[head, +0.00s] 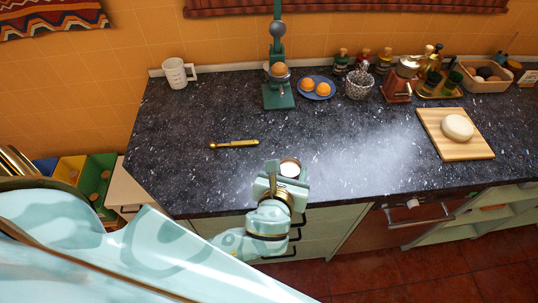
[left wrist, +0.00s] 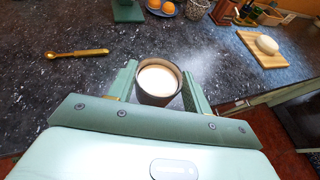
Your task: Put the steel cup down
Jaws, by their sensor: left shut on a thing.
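The steel cup (head: 290,168) is near the front edge of the dark speckled counter (head: 225,185), with something whitish inside its round rim. My left gripper (head: 280,172) is shut on it. In the left wrist view the cup (left wrist: 157,97) is upright between the two green fingers of my left gripper (left wrist: 157,88). I cannot tell whether its base touches the counter. My right gripper is in neither view.
A brass spoon-like tool (head: 234,144) lies left of the cup. Behind stand a white measuring cup (head: 176,73), a green juicer (head: 278,96) and a blue plate (head: 316,88) with oranges. A wooden board (head: 453,137) holds a pale round thing. The counter around the cup is clear.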

